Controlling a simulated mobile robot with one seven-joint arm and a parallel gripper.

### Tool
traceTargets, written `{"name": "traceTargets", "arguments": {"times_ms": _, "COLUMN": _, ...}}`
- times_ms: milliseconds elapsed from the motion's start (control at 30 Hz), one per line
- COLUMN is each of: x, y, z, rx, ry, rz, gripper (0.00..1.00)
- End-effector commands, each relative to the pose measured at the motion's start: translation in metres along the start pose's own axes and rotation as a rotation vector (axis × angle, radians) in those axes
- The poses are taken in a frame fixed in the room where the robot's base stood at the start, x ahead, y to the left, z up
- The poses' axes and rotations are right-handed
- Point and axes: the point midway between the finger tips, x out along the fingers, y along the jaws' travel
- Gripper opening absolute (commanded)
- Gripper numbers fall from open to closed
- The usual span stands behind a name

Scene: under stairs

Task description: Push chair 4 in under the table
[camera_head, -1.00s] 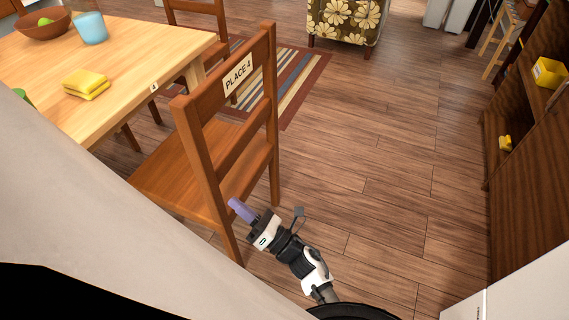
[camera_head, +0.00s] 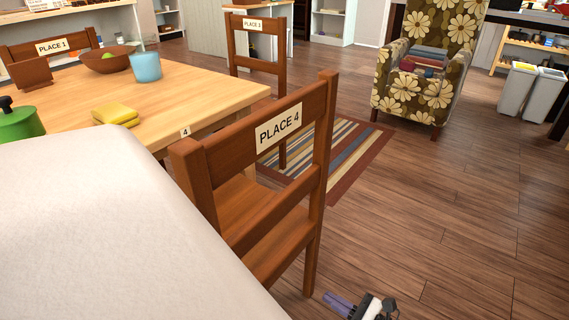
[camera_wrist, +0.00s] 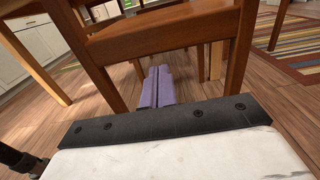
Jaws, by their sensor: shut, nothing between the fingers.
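Chair 4 (camera_head: 262,172) is a brown wooden chair with a "PLACE 4" label on its backrest. It stands at the near right corner of the light wooden table (camera_head: 226,95), beside the "4" tag, its back towards me. Part of its seat and legs is hidden by my pale body. My gripper (camera_head: 338,303) is low by the floor at the bottom edge, right of the chair's near legs. In the wrist view its purple fingers (camera_wrist: 158,87) are together and empty, pointing at the lower back of a wooden chair (camera_wrist: 160,32). Contact with it cannot be told.
Chair 3 (camera_head: 254,47) stands beyond, near a striped rug (camera_head: 345,150). A flowered armchair (camera_head: 420,85) is behind. Floor at right is clear.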

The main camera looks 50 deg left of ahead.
Motion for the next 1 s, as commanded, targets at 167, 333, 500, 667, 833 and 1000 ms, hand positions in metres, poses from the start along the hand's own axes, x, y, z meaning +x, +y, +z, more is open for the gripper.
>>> {"name": "traceTargets", "arguments": {"times_ms": 167, "x": 0.04, "y": 0.002, "z": 0.003, "rx": 0.003, "ry": -0.002, "rz": 0.008, "gripper": 0.0}}
{"name": "traceTargets", "arguments": {"times_ms": 333, "x": 0.079, "y": 0.002, "z": 0.002, "rx": 0.004, "ry": -0.004, "rz": 0.005, "gripper": 0.0}}
{"name": "traceTargets", "arguments": {"times_ms": 500, "x": 0.108, "y": 0.002, "z": 0.001, "rx": 0.004, "ry": -0.003, "rz": 0.003, "gripper": 0.0}}
{"name": "traceTargets", "arguments": {"times_ms": 667, "x": 0.121, "y": 0.001, "z": 0.001, "rx": 0.003, "ry": -0.002, "rz": 0.001, "gripper": 0.0}}
{"name": "traceTargets", "arguments": {"times_ms": 833, "x": 0.124, "y": 0.001, "z": 0.001, "rx": 0.004, "ry": -0.002, "rz": 0.0, "gripper": 0.0}}
{"name": "traceTargets", "arguments": {"times_ms": 1000, "x": 0.124, "y": 0.001, "z": 0.001, "rx": 0.004, "ry": -0.001, "rz": 0.0, "gripper": 0.0}}
